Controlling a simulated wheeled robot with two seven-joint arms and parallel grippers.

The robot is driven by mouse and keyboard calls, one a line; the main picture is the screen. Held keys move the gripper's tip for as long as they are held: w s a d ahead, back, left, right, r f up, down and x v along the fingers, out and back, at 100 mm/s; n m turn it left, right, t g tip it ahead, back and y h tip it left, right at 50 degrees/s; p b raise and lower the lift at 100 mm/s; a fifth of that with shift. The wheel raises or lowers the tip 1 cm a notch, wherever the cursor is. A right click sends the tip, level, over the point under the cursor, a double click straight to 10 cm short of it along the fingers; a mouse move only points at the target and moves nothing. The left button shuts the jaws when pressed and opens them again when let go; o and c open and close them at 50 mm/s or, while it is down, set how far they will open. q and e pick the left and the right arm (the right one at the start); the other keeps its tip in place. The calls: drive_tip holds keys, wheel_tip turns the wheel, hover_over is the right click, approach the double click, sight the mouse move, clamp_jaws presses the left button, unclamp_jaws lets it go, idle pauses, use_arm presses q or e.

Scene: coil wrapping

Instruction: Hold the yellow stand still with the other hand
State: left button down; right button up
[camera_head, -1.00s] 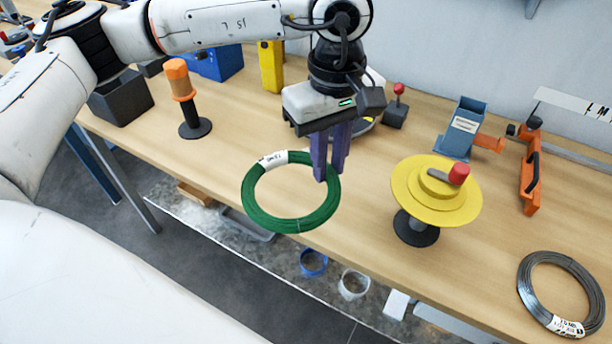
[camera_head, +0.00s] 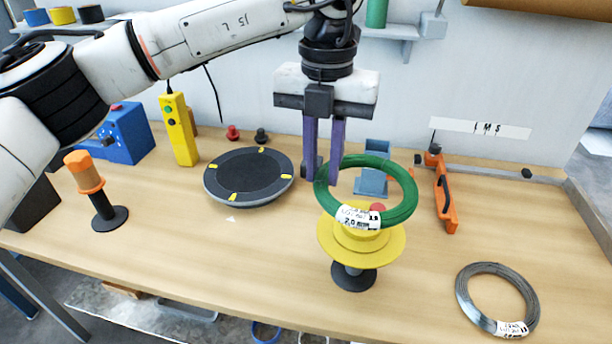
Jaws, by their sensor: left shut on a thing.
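The yellow stand (camera_head: 337,248) stands upright on its dark round base (camera_head: 353,277) near the front middle of the table. Its red knob shows partly through the coil. My left gripper (camera_head: 324,180) points down and is shut on the green coil (camera_head: 402,213), gripping its left side. The coil, with a white label at its front, hangs tilted over the top of the stand. I cannot tell whether it touches the stand. My right gripper is not in view, and no hand is on the stand.
A grey wire coil (camera_head: 463,300) lies at the front right. A black turntable (camera_head: 249,176) is behind left, an orange-handled post (camera_head: 103,208) at left. A blue holder (camera_head: 371,184) and an orange tool (camera_head: 445,195) stand behind the stand. The table left of the stand is clear.

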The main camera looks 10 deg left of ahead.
use_arm(q)
drive_tip(key=shift+d+r+n, duration=0.15)
drive_tip(key=shift+d+n, duration=0.1)
drive_tip(key=shift+n, duration=0.25)
drive_tip(key=shift+f, duration=1.9)
